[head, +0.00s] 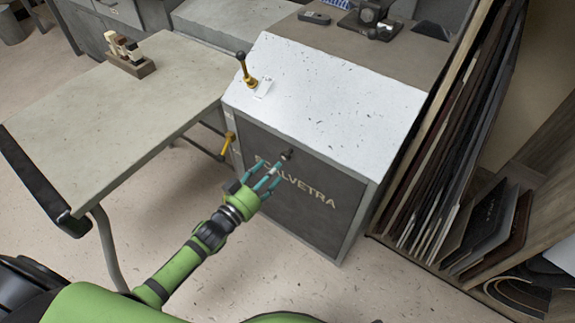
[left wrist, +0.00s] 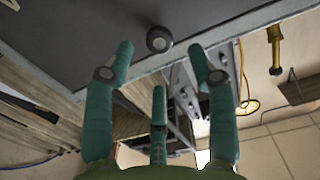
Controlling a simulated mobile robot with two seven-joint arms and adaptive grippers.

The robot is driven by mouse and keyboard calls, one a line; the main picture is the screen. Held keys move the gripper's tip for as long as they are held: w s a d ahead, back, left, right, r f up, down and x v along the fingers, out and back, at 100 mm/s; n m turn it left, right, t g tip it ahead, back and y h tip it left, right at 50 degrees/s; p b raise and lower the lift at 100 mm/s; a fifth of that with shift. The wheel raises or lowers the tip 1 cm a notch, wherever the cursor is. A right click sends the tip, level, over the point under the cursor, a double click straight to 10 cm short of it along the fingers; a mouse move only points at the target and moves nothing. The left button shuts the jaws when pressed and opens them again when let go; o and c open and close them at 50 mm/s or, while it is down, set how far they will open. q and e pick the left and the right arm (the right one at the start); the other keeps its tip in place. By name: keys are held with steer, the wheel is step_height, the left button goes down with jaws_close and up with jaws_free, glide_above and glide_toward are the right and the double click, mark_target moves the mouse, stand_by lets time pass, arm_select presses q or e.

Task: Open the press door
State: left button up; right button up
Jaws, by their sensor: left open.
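The press (head: 330,100) is a grey cabinet with a speckled white sloping top. Its dark front door (head: 310,222) bears pale lettering, partly covered by my gripper, and looks flush with the frame. A small round dark knob (head: 287,154) sits near the door's upper edge. My left gripper (head: 270,177) is open, its teal fingers reaching up toward the knob. In the left wrist view the knob (left wrist: 159,39) lies just beyond and between the spread fingertips (left wrist: 160,65), with nothing held. Whether any finger touches it is unclear. My right gripper is not in view.
A yellow lever with a black grip (head: 245,68) stands on the press top. A grey table (head: 120,110) with a small wooden block holder (head: 131,65) is at left. Upright sheets (head: 455,130) fill a rack close at right. Floor in front is clear.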

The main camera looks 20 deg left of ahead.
mark_target(284, 158)
arm_select(q)
steer(key=x, duration=0.5)
steer(key=shift+b, duration=0.35)
jaws_close()
